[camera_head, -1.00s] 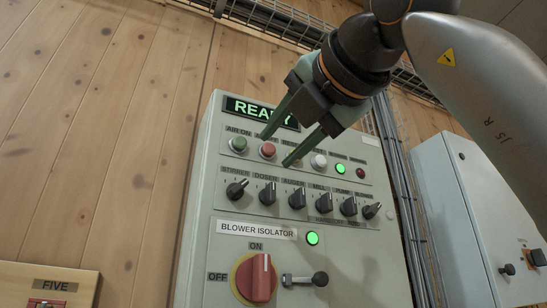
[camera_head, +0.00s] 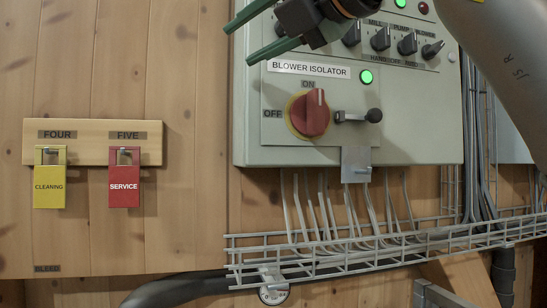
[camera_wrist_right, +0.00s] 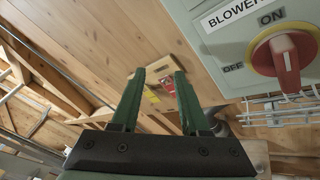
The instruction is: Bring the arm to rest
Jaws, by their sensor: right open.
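My right gripper (camera_head: 240,42) is at the top of the head view, in front of the upper left part of the grey control panel (camera_head: 255,130). Its two green fingers point left and are apart, with nothing between them. In the right wrist view the open fingers (camera_wrist_right: 154,85) reach up the picture, and the board with the tags shows beyond them. My right arm comes in from the upper right. My left gripper is not in view.
A red blower isolator knob (camera_head: 312,113) points up to ON, with a latch handle (camera_head: 373,116) beside it. A yellow tag (camera_head: 50,186) and a red tag (camera_head: 124,186) hang on a wooden board (camera_head: 85,135). A wire cable tray (camera_head: 350,255) runs below the panel.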

